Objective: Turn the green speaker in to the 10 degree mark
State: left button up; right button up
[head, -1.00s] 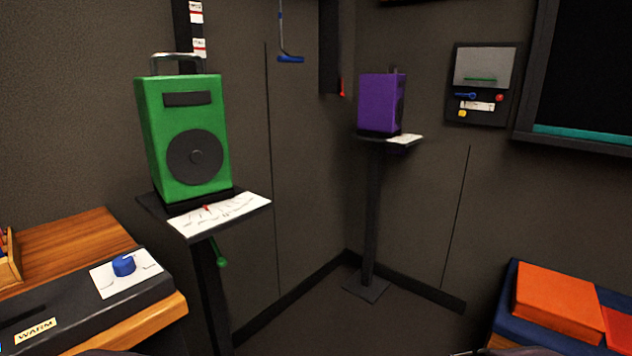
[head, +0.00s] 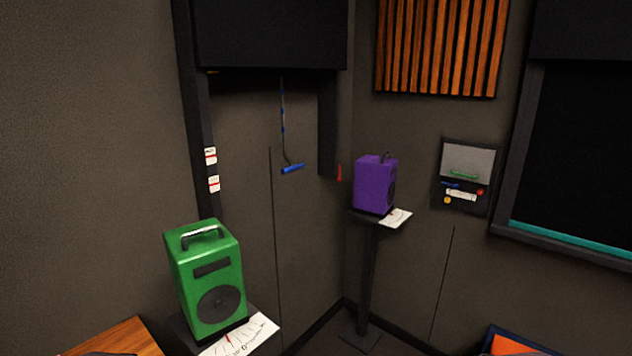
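The green speaker (head: 195,285) stands upright on a dark stand shelf (head: 181,332) at the lower left of the head view. It has a metal handle on top and a round dark cone on its front. A white scale card (head: 255,335) with fan-like marks lies on the shelf in front of it. A small red pointer (head: 228,338) shows on the card below the speaker's front. The numbers on the card are too small to read surely, and the card's lower edge is cut off. Neither of my grippers is in view.
A purple speaker (head: 374,186) stands on another stand with its own card (head: 396,218) in the corner. A blue pull handle (head: 292,168) hangs from a cord. A wall panel (head: 467,176) has coloured controls. A wooden desk corner (head: 115,340) shows at lower left.

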aim_at(204, 258)
jog(key=u, duration=0.75)
